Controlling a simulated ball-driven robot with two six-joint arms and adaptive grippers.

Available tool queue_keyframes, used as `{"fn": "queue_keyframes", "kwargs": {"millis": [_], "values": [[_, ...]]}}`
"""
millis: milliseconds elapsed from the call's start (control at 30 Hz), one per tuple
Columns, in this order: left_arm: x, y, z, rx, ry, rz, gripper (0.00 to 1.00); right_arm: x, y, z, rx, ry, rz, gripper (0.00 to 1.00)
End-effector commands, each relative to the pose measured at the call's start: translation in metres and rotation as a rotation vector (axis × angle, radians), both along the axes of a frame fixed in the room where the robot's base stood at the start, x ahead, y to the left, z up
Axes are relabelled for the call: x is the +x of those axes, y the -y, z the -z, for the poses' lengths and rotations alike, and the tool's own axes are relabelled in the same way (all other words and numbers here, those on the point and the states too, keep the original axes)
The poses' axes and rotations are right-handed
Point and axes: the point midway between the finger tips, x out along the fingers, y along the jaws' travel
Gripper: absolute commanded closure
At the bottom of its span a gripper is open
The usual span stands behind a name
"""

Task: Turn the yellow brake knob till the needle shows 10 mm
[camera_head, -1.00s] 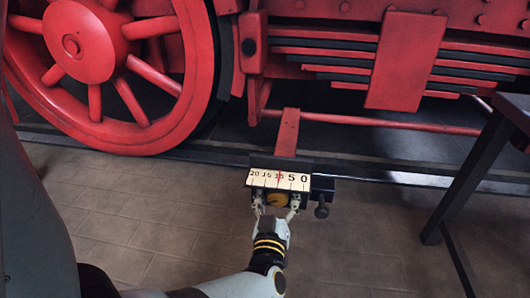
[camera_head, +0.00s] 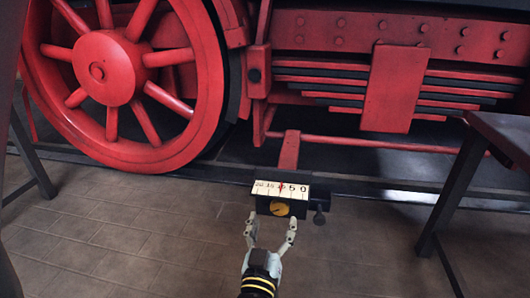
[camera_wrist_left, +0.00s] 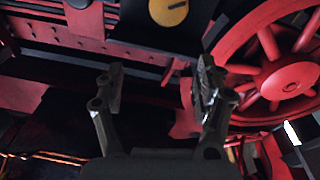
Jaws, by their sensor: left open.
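The brake gauge (camera_head: 303,199) is a dark box with a white scale strip (camera_head: 264,192) marked 20 to 0. Its red needle (camera_head: 281,187) stands at or very near the 10 mark; the small print is hard to read exactly. The round yellow brake knob (camera_head: 280,209) sits on the box's near face, with a dark line on it. It also shows at the top of the left wrist view (camera_wrist_left: 168,10). My left gripper (camera_head: 272,223) is open and empty, apart from the knob on its near side. My right gripper is not in view.
A dark side knob (camera_head: 319,217) sticks out right of the gauge. A red spoked wheel (camera_head: 107,70) and red locomotive frame stand behind. A dark table (camera_head: 497,130) is at the right. The tiled floor (camera_head: 130,235) around the gripper is clear.

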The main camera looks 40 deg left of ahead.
Motion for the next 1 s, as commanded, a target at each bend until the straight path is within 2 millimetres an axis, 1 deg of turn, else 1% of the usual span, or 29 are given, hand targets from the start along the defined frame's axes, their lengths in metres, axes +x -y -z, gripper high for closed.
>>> {"fn": "queue_keyframes", "kwargs": {"millis": [33,367,700,900,1000], "values": [[-0.001,-0.001,-0.01,0.013,0.023,0.007,0.29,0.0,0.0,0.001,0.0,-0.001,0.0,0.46],[-0.008,-0.001,-0.081,0.099,0.188,0.069,0.29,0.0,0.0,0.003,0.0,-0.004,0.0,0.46],[-0.024,0.007,-0.154,0.189,0.348,0.137,0.29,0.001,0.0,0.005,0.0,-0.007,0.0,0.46],[-0.036,0.014,-0.193,0.237,0.432,0.177,0.29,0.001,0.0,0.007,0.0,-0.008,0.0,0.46],[-0.042,0.017,-0.208,0.255,0.463,0.194,0.29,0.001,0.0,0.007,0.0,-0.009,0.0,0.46]]}}
